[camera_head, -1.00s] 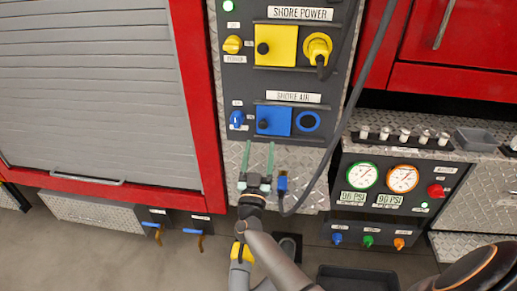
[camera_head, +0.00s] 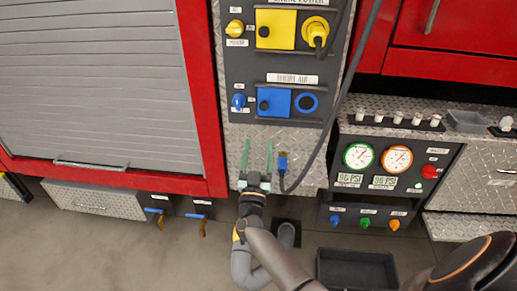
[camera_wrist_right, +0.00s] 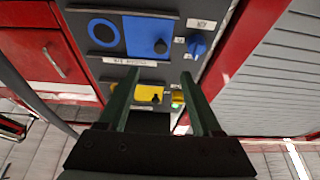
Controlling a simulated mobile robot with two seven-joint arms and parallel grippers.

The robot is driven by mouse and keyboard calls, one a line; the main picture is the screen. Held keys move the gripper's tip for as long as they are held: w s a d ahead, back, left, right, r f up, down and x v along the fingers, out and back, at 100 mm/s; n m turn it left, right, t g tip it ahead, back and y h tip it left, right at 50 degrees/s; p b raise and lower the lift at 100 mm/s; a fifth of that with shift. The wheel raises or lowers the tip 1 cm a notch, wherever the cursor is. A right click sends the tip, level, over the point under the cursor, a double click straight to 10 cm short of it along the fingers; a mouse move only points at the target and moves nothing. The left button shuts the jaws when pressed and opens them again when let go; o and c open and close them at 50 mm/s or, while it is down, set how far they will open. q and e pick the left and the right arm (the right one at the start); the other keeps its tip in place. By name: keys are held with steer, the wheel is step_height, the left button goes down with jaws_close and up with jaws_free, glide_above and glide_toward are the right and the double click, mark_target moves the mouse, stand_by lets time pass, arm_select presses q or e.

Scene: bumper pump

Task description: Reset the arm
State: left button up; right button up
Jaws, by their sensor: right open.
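My right gripper (camera_head: 257,160) is open and empty, with two green fingers spread apart in front of the diamond-plate panel below the shore air controls. In the right wrist view its fingers (camera_wrist_right: 158,95) stand apart with nothing between them. A blue-ended hose connector (camera_head: 282,163) hangs on a dark cable (camera_head: 327,128) just right of the fingers; it looks apart from them. My right arm comes up from the bottom of the head view. My left gripper is not in view.
Shore power has a yellow cover (camera_head: 276,29) and a yellow plug (camera_head: 316,28). Shore air has a blue cover (camera_head: 274,102) and blue ring (camera_head: 306,102). Right are two gauges (camera_head: 358,156) and a dark bin (camera_head: 357,269). A grey shutter (camera_head: 95,85) fills the left.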

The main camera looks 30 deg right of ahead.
steer(key=shift+f, duration=0.1)
stand_by(0.3)
steer(key=s+a+f+n+y+p, duration=0.2)
steer(key=s+a+f+n+y, duration=0.7)
steer(key=a+f+y, duration=0.4)
steer(key=s+a+f+g+y, duration=0.1)
steer(key=s+f+g, duration=0.1)
steer(key=s, duration=0.4)
steer(key=s+a+f+g+y, duration=0.1)
steer(key=s+f+g, duration=0.2)
steer(key=s, duration=0.3)
steer(key=s+a+f+g+y+p, duration=0.1)
steer(key=s+f+g, duration=0.2)
steer(key=s, duration=0.3)
steer(key=shift+s+a+n, duration=0.2)
steer(key=shift+s+n, duration=0.1)
steer(key=shift+n, duration=0.1)
steer(key=shift+f, duration=0.1)
